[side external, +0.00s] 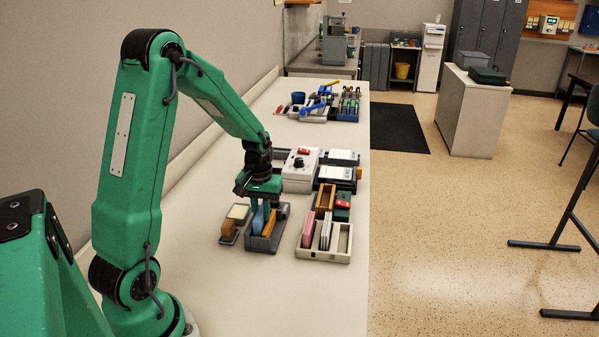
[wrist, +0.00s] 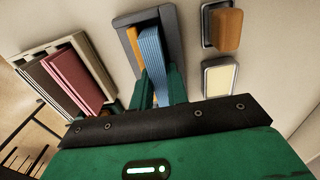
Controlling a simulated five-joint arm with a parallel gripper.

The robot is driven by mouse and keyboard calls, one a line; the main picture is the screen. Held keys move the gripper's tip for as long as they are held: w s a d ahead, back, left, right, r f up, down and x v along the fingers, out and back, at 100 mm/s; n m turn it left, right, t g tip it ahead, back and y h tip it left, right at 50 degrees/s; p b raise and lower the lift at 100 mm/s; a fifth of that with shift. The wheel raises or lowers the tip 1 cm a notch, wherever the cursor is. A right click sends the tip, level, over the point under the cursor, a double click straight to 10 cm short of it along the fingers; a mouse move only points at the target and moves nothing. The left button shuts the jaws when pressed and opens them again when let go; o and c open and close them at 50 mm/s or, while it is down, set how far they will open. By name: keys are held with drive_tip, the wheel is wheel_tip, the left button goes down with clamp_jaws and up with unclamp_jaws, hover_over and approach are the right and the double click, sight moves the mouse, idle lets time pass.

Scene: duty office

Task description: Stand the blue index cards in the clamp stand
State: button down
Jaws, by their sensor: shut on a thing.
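The blue index cards (wrist: 152,55) are an upright stack held between the green fingers of my gripper (wrist: 160,88). In the side external view, the blue cards (side external: 258,221) show below my gripper (side external: 260,203). The grey clamp stand (side external: 279,232) is directly beneath. In the wrist view, the lower end of the cards lies within the outline of the grey clamp stand (wrist: 173,25), beside an orange piece (wrist: 134,42). I cannot tell whether the cards touch the stand's floor. My gripper is shut on the cards, and its fingertips are partly hidden.
Right of the stand, a cream tray (side external: 323,256) holds pink (side external: 308,229) and white (side external: 326,231) stacks. A white box with a knob (side external: 300,170) stands behind.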

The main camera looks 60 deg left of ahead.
drive_tip(key=shift+s+f, duration=0.1)
drive_tip(key=shift+f, duration=0.45)
drive_tip(key=c, duration=1.3)
unclamp_jaws()
drive_tip(key=shift+r, duration=0.1)
drive_tip(key=shift+c, duration=0.2)
drive_tip(key=shift+r, duration=0.15)
drive_tip(key=shift+o, duration=0.2)
drive_tip(key=shift+r, duration=4.4)
drive_tip(key=shift+d+r, duration=0.1)
